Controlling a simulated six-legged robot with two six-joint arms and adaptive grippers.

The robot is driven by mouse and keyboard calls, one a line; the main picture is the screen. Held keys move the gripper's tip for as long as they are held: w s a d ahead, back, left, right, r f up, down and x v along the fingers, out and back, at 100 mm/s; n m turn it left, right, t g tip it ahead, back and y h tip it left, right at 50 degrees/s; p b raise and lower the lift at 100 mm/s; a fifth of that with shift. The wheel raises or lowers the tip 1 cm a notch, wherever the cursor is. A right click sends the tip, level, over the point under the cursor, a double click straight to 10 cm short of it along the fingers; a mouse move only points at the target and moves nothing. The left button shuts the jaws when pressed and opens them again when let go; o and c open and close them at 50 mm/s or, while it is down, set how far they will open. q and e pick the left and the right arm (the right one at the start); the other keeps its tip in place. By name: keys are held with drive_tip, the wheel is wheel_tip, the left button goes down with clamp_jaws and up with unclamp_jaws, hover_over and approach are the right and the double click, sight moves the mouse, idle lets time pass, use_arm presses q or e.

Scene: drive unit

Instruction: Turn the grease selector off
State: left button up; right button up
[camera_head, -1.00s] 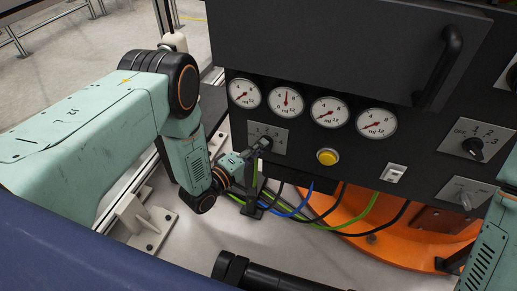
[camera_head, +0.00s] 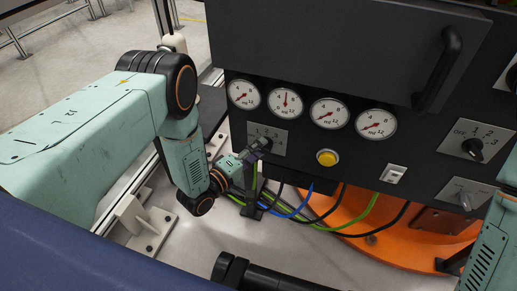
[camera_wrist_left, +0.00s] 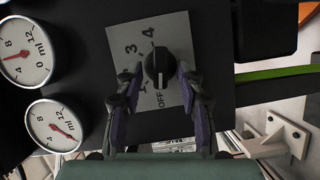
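A black selector knob (camera_wrist_left: 160,62) with a white mark sits on a light plate (camera_wrist_left: 176,28) marked OFF and numbers up to 4, in the left wrist view. The mark points down in that picture, toward OFF. The same plate (camera_head: 281,142) is on the dark panel in the head view, its knob hidden by my left gripper (camera_head: 263,147). In the left wrist view my left gripper (camera_wrist_left: 160,84) is open, its fingers spread on either side of the knob, with no clear grip on it. No name for this selector is readable. My right gripper is out of view.
Several round gauges (camera_head: 330,113) line the panel above a yellow button (camera_head: 327,158). Another selector (camera_head: 474,149) with OFF and numbers, a small switch (camera_head: 394,173) and a lever switch (camera_head: 465,200) are at right. Cables (camera_head: 318,215) hang below, over an orange base (camera_head: 400,242).

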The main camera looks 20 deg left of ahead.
use_arm(q)
drive_tip(key=v, duration=1.1)
drive_tip(key=shift+s+a, duration=0.1)
drive_tip(key=shift+s, duration=0.05)
drive_tip(key=s+f+m+g+y+p, duration=0.2)
drive_tip(key=s+f+m+g+y, duration=0.2)
drive_tip(key=s+f+m+g, duration=0.5)
drive_tip(key=s+r+m+g+y+p, duration=0.1)
drive_tip(key=s+r+g+p, duration=0.2)
drive_tip(key=s, duration=0.6)
drive_tip(key=s+r+m+g+y+p, duration=0.1)
drive_tip(key=s+r+g+y+p, duration=0.1)
drive_tip(key=s+r, duration=0.6)
drive_tip(key=shift+s+a+g+p, duration=0.3)
drive_tip(key=shift+s+g+p, duration=0.3)
drive_tip(key=shift+g+p, duration=0.45)
